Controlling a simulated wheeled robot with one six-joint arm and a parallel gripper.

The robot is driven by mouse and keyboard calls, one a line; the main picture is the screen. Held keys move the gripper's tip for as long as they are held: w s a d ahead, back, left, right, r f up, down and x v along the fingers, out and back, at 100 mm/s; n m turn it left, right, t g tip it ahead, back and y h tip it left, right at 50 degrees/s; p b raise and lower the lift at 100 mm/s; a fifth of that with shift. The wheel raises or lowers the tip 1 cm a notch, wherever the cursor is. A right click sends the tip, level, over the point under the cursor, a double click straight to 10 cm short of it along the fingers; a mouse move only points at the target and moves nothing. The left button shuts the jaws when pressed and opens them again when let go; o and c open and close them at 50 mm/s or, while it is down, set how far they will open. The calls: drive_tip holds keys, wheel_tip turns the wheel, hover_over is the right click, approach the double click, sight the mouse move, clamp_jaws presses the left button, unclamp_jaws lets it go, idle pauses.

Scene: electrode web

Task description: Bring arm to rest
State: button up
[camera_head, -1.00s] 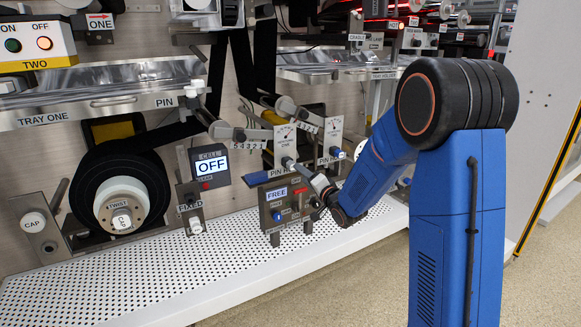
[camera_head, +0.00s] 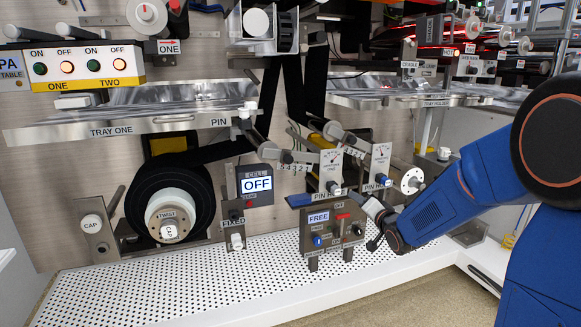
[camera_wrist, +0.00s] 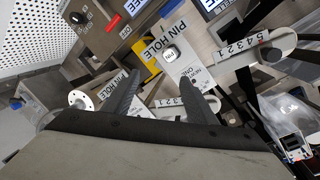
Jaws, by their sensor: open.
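My gripper (camera_head: 374,228) is at the end of my blue arm, at the right of the head view, close to the right side of the small control box (camera_head: 333,228) with the FREE display. In the wrist view my gripper (camera_wrist: 156,95) shows two dark fingers spread apart with nothing held between them. Beyond the fingers is a white plate marked PIN HOLE (camera_wrist: 182,62) with a pin knob. I cannot tell from the head view whether the gripper touches the box.
A perforated white shelf (camera_head: 200,275) runs below the panel. A black roll (camera_head: 140,190) with a TWIST hub is at the left. Numbered arms (camera_head: 300,160) and dial plates (camera_head: 381,165) stick out near my gripper. The shelf's front left is clear.

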drive_tip(key=s+d+r+n+g+h, duration=0.1)
drive_tip(key=s+d+n+g+h, duration=0.15)
drive_tip(key=s, duration=0.75)
drive_tip(key=s+d+r+n+g+h, duration=0.1)
drive_tip(key=s+d+g, duration=0.15)
drive_tip(key=s, duration=0.75)
drive_tip(key=s+a+f+n+g, duration=0.1)
drive_tip(key=s+n+g, duration=0.1)
drive_tip(key=s, duration=1.1)
drive_tip(key=s+a+f+n+g, duration=0.1)
drive_tip(key=s+g, duration=0.3)
drive_tip(key=s, duration=0.9)
drive_tip(key=shift+s+a+f+n, duration=0.15)
drive_tip(key=shift+s+f+n, duration=0.25)
drive_tip(key=shift+f, duration=0.35)
drive_tip(key=shift+w+y, duration=0.1)
drive_tip(key=shift+y, duration=0.15)
